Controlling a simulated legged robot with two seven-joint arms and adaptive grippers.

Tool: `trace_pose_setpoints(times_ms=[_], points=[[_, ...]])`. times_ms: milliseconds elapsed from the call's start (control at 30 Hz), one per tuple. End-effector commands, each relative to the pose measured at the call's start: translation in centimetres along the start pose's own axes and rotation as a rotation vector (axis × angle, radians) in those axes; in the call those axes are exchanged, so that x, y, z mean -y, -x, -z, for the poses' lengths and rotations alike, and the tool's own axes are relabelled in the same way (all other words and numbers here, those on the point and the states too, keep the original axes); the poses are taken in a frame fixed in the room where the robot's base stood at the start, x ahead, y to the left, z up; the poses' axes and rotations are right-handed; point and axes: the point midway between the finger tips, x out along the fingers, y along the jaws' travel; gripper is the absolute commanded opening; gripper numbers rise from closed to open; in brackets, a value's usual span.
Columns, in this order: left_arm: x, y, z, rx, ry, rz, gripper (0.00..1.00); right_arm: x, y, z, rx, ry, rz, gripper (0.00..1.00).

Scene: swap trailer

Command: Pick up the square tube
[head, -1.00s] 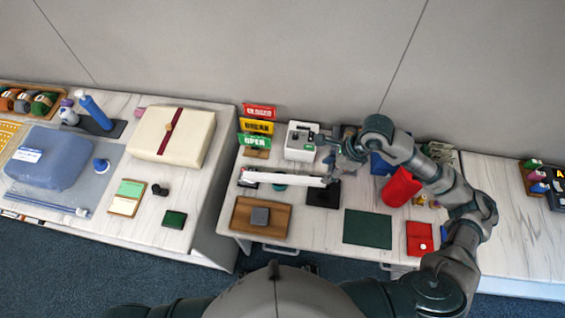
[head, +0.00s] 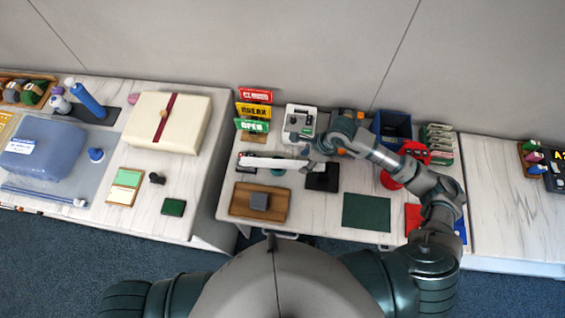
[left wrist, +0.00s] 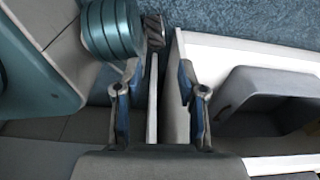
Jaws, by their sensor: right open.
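The square tube (head: 272,162) is a long white bar lying left to right across the middle table in the head view. Its right end is by a black base (head: 322,178). My right gripper (head: 313,152) is open just above and behind the tube's right end; I cannot tell whether it touches the tube. My left gripper (left wrist: 160,100) shows in the left wrist view with its two fingers apart, and a thin pale edge is seen between them. The tube is not seen in that view.
Behind the tube stand coloured signs (head: 254,111), a white device (head: 300,120) and a blue bin (head: 391,129). In front are a wooden tray (head: 240,206) with a grey block and a dark green mat (head: 366,212). My right arm partly hides red items (head: 415,152).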

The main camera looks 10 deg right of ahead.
Motion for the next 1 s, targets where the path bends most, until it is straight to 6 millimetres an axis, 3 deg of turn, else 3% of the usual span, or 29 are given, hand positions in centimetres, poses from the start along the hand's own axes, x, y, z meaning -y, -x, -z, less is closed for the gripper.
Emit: trace_pose_setpoints(times_ms=[300,567,633,800,833,1000], points=[[0.0,-0.3,-1.7,0.016,-0.001,0.000,0.40,0.5,-4.5,-0.2,-0.001,-0.001,-0.003,0.56],[0.0,-0.3,-1.1,0.006,-0.001,0.000,0.40,0.5,-5.0,-0.2,0.000,0.000,-0.001,0.56],[0.0,-0.3,-0.9,0.003,-0.001,0.000,0.40,0.5,-5.0,-0.2,0.000,0.000,-0.001,0.46],[0.0,-0.3,-0.6,0.001,-0.001,0.000,0.40,0.5,-4.9,-0.2,0.000,0.000,-0.001,0.04],[0.0,-0.3,-0.6,0.000,-0.001,0.000,0.40,0.5,-4.9,-0.2,0.000,0.000,-0.001,0.00],[-0.1,-0.3,-0.5,0.000,-0.001,-0.001,0.40,0.6,-4.9,-0.2,0.000,0.000,-0.001,0.00]])
